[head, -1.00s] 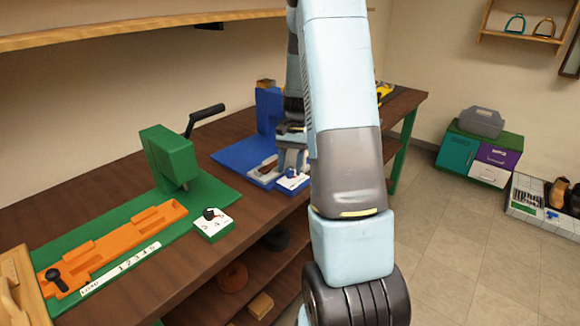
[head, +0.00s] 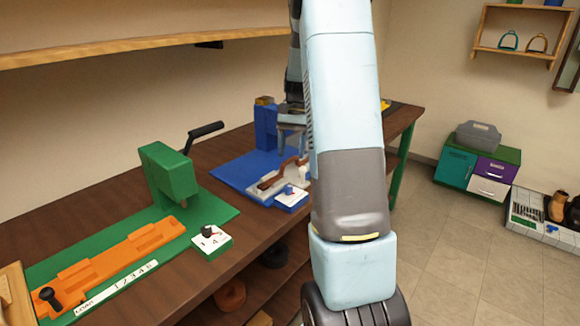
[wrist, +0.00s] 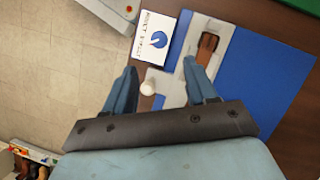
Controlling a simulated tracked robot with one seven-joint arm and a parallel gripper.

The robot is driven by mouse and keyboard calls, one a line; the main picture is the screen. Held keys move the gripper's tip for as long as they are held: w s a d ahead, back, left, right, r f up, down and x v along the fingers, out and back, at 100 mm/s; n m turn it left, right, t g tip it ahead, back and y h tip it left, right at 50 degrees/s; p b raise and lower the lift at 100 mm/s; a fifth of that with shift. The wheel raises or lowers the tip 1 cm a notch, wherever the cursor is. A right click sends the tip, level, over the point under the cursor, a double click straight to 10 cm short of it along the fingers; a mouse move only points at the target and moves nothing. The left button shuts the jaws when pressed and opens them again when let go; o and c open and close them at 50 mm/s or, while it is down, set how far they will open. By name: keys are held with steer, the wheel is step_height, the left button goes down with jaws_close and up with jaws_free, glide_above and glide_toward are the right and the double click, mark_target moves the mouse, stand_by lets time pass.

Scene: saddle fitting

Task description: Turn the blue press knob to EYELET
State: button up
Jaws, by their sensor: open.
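The blue press knob (wrist: 159,39) sits on a white label card at the front of the blue press base. It also shows in the head view (head: 289,190). Lettering runs along the card's left side in the wrist view, too small to read surely, so I cannot tell which word the knob points at. My gripper (wrist: 159,68) is open and empty, with its two fingers spread below the knob in the wrist view and apart from it. In the head view my gripper (head: 291,138) hangs above the base, beside the blue press (head: 266,128), partly hidden by my arm.
A brown strap piece (wrist: 207,46) lies in a grey holder on the blue base (wrist: 265,70). A white peg (wrist: 148,88) stands near the knob. A green press (head: 168,172) with an orange fixture (head: 125,250) is on the bench's left.

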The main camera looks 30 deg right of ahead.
steer(key=shift+v, duration=1.65)
steer(key=s+a+r+n+t+h, duration=0.2)
steer(key=s+a+r+n+t, duration=0.2)
steer(key=s+a+r, duration=0.75)
steer(key=s+a+n+t, duration=0.2)
steer(key=s+a, duration=0.1)
steer(key=s, duration=0.4)
steer(key=s+a+n+t+h, duration=0.1)
steer(key=s+a, duration=0.3)
steer(key=s, duration=0.4)
steer(key=shift+s+a+n+t, duration=0.2)
steer(key=shift+a+n+t, duration=0.1)
steer(key=shift+n+t, duration=0.6)
steer(key=shift+r, duration=0.1)
